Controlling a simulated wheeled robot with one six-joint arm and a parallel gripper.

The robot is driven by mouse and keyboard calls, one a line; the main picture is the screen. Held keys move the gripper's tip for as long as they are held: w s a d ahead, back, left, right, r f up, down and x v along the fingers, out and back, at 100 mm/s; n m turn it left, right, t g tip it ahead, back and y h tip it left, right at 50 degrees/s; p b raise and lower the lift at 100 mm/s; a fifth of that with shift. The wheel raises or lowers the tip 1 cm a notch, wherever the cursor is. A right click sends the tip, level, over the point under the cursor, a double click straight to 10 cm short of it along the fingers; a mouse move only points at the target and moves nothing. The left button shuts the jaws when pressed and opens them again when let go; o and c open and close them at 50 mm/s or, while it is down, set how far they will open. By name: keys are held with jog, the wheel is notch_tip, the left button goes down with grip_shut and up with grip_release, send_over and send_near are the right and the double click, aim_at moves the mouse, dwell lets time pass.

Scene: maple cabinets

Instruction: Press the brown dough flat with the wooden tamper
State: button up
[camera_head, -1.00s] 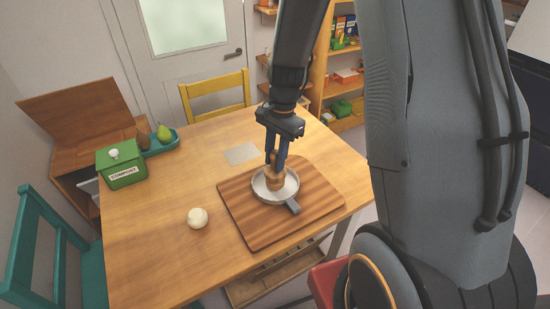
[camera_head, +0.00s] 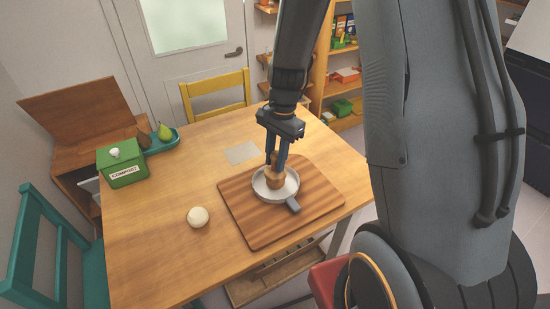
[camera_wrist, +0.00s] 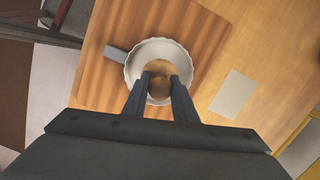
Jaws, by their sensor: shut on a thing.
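My gripper (camera_head: 276,158) points down over the striped wooden board and is shut on the wooden tamper (camera_head: 275,178). The tamper is upright inside a pale round dish with a grey handle (camera_head: 263,192). A pale, cream-coloured ball (camera_head: 198,217) lies on the table to the left of the board.
The board (camera_head: 253,235) lies at the table's right side. A green compost box (camera_head: 122,167) and a teal tray with a pear (camera_head: 164,133) stand at the back left. A grey sheet (camera_head: 241,153) lies behind the board. Chairs stand around the table.

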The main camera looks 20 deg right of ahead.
jog(key=shift+f, duration=0.5)
dwell(1.3)
jog(key=shift+r, duration=0.1)
jog(key=shift+r+p, duration=0.55)
jog(key=shift+p, duration=0.1)
dwell(0.4)
jog(key=shift+s+a+p, duration=0.2)
jog(key=shift+a+p, duration=0.1)
jog(key=shift+a, duration=0.8)
jog(key=shift+f, duration=0.1)
jog(key=shift+f+b, duration=0.3)
jog(key=shift+f, duration=0.6)
dwell(0.8)
jog(key=shift+r, duration=0.15)
